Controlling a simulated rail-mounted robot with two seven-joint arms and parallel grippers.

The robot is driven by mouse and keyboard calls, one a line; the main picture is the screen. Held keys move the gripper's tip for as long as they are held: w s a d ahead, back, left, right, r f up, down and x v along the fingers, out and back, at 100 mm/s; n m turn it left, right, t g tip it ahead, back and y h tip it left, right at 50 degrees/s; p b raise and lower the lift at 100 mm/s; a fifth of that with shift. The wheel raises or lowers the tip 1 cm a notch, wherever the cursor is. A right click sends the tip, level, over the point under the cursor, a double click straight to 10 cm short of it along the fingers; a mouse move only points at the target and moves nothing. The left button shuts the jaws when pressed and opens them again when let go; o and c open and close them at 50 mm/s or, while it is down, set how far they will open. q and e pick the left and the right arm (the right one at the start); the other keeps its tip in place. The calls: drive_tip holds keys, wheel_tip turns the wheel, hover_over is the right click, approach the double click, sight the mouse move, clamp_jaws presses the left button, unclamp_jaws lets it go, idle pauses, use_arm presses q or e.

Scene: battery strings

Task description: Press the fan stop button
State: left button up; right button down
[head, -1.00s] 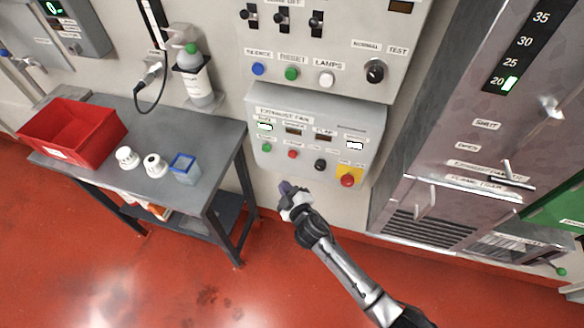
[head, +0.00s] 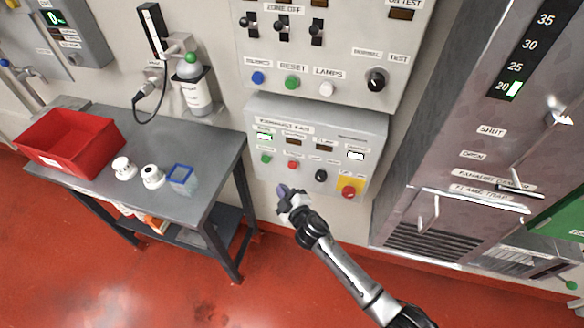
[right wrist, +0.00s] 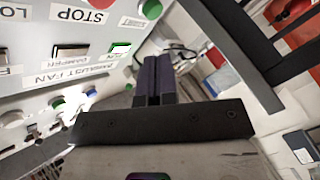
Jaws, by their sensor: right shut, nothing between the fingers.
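The exhaust fan panel (head: 318,125) is a grey box low on the wall in the head view. It has a green button (head: 266,158), a red button (head: 292,165), a black knob (head: 321,176) and a larger red button on a yellow plate (head: 348,191). My right gripper (head: 285,190) is shut and empty, just below the green and red buttons. In the right wrist view the panel is upside down. The STOP label (right wrist: 80,15) and red button (right wrist: 103,3) are at the top edge, near the green button (right wrist: 150,9). The dark fingers (right wrist: 154,80) appear apart from both buttons.
A grey table (head: 130,204) at left holds a red bin (head: 70,143), two white round items and a blue-rimmed container (head: 181,175). A switch panel (head: 325,50) is above the fan panel. A metal cabinet (head: 460,130) stands at right.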

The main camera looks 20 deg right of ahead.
sight(293, 165)
drive_tip(key=w+d, duration=0.2)
drive_tip(key=w+d+b, duration=0.1)
drive_tip(key=w, duration=0.1)
drive_tip(key=shift+w+d, duration=0.35)
idle(0.6)
idle(0.7)
idle(0.7)
drive_tip(key=shift+w+d, duration=0.15)
drive_tip(key=shift+w+d, duration=0.15)
drive_tip(key=shift+w, duration=0.05)
idle(0.4)
